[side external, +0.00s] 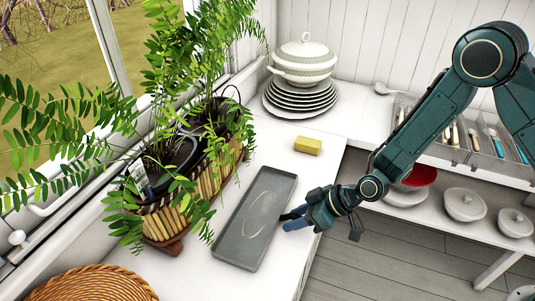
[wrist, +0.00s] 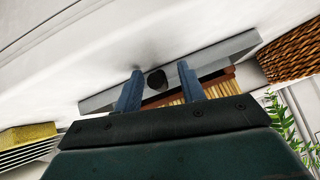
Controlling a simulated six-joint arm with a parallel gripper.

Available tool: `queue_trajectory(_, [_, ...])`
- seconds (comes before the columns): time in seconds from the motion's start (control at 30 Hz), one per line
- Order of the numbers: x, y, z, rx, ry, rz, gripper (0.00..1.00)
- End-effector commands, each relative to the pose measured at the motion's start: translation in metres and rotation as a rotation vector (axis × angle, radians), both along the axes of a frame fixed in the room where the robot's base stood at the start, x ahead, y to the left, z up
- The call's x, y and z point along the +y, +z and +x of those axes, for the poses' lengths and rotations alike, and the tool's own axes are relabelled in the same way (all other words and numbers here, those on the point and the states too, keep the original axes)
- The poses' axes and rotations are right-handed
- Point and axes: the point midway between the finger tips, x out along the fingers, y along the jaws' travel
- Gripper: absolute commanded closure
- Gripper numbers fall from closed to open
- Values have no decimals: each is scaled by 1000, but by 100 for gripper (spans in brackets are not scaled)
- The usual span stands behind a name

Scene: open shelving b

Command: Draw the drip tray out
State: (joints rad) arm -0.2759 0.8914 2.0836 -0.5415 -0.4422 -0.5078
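The drip tray (side external: 243,232) is a long, shallow grey tray lying on the white counter beside the planter. In the wrist view its grey side wall (wrist: 222,55) runs slantwise behind my fingers. A dark round spot (wrist: 157,80) shows at the tray, between my fingers; I cannot tell if it is a knob or a hole. My gripper (side external: 286,221) is at the tray's right long side, low over the counter. Its two blue fingers (wrist: 160,68) are apart, with nothing visibly clamped. Whether the fingertips touch the tray I cannot tell.
A slatted wooden planter (side external: 190,213) with leafy plants stands left of the tray. A yellow sponge (side external: 308,145) and stacked plates (side external: 300,100) under a tureen (side external: 303,62) are behind it. A wicker basket (side external: 95,284) is in front. The counter edge is at right.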

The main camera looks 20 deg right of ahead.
Motion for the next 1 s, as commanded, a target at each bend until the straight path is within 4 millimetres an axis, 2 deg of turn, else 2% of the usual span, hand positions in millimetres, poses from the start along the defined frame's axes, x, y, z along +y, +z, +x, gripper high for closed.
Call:
queue_trajectory(0.37, [-14, 16, -9, 1, -2, 0, 60])
queue_trajectory(1.0, [-68, 79, -45, -1, -2, 1, 60])
